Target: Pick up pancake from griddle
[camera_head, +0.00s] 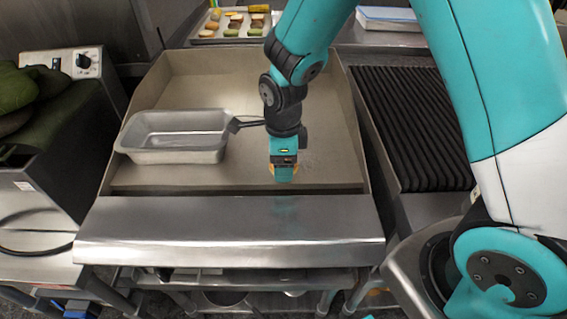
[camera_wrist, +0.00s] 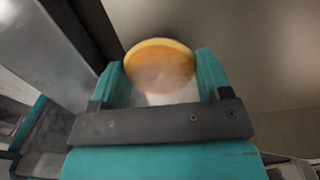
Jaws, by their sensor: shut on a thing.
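The pancake (camera_wrist: 160,68) is round and golden brown. In the wrist view it sits between the two teal fingers of my gripper (camera_wrist: 160,85), which is shut on it. In the head view my gripper (camera_head: 284,172) points down over the front part of the griddle (camera_head: 325,140). Only a small yellow-orange edge of the pancake (camera_head: 271,169) shows there, beside the fingers. The gripper hides most of it. I cannot tell whether the pancake touches the griddle surface.
A metal loaf pan (camera_head: 175,155) stands on the griddle's left side. A dark-handled utensil (camera_head: 245,124) lies between the pan and my arm. A tray of small food items (camera_head: 205,32) is at the back. A ribbed grill (camera_head: 415,130) is on the right. The griddle has raised side walls.

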